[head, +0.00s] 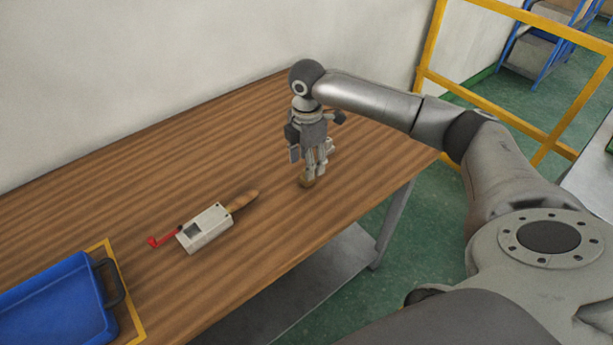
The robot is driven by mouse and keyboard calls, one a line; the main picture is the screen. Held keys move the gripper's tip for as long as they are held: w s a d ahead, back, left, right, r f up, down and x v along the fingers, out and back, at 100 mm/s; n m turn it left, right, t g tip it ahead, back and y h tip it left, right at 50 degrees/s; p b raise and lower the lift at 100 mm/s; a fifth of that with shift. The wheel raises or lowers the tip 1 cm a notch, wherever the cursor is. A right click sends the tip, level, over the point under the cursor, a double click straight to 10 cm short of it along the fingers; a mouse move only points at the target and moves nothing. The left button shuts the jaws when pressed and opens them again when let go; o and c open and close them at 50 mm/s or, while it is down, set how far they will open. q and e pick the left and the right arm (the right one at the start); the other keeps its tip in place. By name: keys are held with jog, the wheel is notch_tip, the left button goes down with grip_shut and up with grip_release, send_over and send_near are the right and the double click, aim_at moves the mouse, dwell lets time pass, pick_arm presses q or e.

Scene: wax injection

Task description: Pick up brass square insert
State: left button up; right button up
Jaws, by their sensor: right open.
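A small brass-coloured piece (305,182), which looks like the brass square insert, sits on the wooden table right below my right gripper. My right gripper (313,175) points down over it, with its fingertips at or around the piece. The gripper is open; I cannot tell whether its fingers touch the piece, and they hide part of it. My left gripper is not in view.
A grey metal block (206,229) with a red handle and a wooden handle lies left of the gripper on the table (100,205). A blue tray (55,305) stands at the lower left inside yellow marking. A yellow rail (510,110) stands beyond the table.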

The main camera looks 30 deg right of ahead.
jog(key=f, duration=0.3)
jog(key=shift+s+f+p, duration=0.2)
jog(key=shift+f+p, duration=0.2)
jog(key=shift+w+f, duration=0.1)
jog(key=shift+f, duration=0.35)
jog(key=shift+c, duration=0.2)
jog(key=c, duration=0.5)
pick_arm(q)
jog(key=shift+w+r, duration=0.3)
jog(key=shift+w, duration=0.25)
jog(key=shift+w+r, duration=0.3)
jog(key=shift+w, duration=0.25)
pick_arm(e)
jog(key=shift+r, duration=0.1)
grip_shut()
